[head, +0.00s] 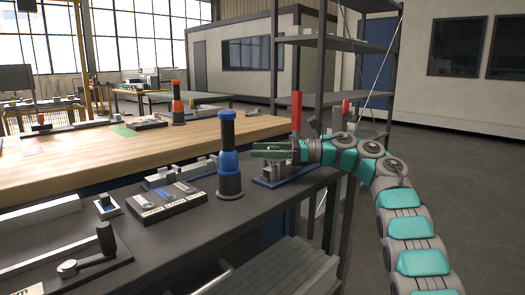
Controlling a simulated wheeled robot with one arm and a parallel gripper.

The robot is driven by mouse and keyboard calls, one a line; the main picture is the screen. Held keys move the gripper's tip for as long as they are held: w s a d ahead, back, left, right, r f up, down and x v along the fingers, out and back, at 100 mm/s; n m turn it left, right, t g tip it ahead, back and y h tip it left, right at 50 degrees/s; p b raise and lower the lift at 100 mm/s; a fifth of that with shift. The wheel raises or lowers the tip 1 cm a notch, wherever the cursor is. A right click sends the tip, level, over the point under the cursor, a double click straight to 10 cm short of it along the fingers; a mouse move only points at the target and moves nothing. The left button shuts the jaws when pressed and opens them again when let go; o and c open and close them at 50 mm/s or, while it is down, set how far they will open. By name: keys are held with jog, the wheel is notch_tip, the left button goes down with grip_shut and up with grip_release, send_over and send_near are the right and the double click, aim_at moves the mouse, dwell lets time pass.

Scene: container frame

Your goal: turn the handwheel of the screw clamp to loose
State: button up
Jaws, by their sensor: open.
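I cannot clearly make out a handwheel or tell for sure which fixture is the screw clamp. A metal fixture on a blue base plate (290,181) stands at the right end of the dark bench, partly hidden by my gripper. My gripper (254,150) is just above this fixture, its green fingers pointing left toward a black and blue upright cylinder (229,180). The jaws are open and nothing shows between them. Whether the fingers touch the fixture or the cylinder cannot be told from this view.
A red upright handle (296,112) rises right behind my gripper. A labelled tray (166,204) and a lever with a black knob (105,238) are on the bench to the left. A wooden bench (90,150) lies behind; a shelf rack (330,45) stands behind my arm.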

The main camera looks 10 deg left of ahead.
jog(key=shift+w+d, duration=0.15)
jog(key=shift+d, duration=1.8)
jog(key=shift+w+d, duration=0.1)
jog(key=shift+d, duration=1.85)
